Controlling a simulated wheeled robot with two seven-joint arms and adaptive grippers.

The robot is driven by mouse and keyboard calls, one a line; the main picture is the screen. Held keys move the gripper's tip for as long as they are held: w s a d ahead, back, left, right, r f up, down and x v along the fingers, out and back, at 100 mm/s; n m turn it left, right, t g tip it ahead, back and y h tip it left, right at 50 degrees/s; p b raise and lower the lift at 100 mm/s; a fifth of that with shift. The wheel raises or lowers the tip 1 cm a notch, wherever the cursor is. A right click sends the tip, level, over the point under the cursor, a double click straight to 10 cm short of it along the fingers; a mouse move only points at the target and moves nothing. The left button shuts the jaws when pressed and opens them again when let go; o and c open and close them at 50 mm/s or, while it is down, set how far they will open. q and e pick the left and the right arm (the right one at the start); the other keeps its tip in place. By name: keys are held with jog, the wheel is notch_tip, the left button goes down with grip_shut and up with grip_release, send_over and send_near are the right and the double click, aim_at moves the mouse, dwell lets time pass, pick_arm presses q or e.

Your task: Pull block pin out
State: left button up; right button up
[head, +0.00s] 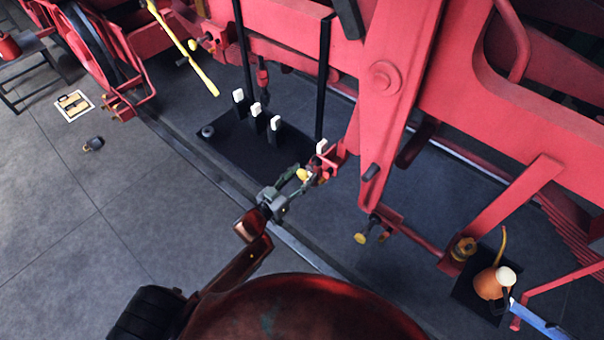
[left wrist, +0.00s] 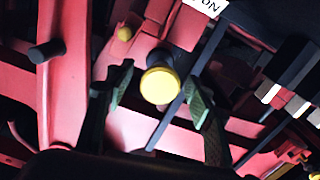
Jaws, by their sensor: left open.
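A pin with a round yellow head (head: 302,174), which looks like the block pin, sits in the red locomotive framework near the middle of the head view. In the left wrist view its yellow head (left wrist: 160,86) faces the camera. My left gripper (head: 299,177) is open around the pin head. In the left wrist view the green-padded fingers of the left gripper (left wrist: 158,95) stand on either side of the head, with gaps visible. The pin's far end is hidden in the red frame. My right gripper is not in view.
Black levers with white tops (head: 256,110) stand on a dark plate behind the gripper. Another yellow knob (head: 360,238) hangs lower right. An orange oil can (head: 488,284) is at far right. A long yellow bar (head: 190,55) slopes at upper left. The left floor is mostly clear.

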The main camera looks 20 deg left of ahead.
pick_arm(q)
jog(key=shift+c, duration=0.7)
jog(key=shift+w, duration=0.1)
grip_shut()
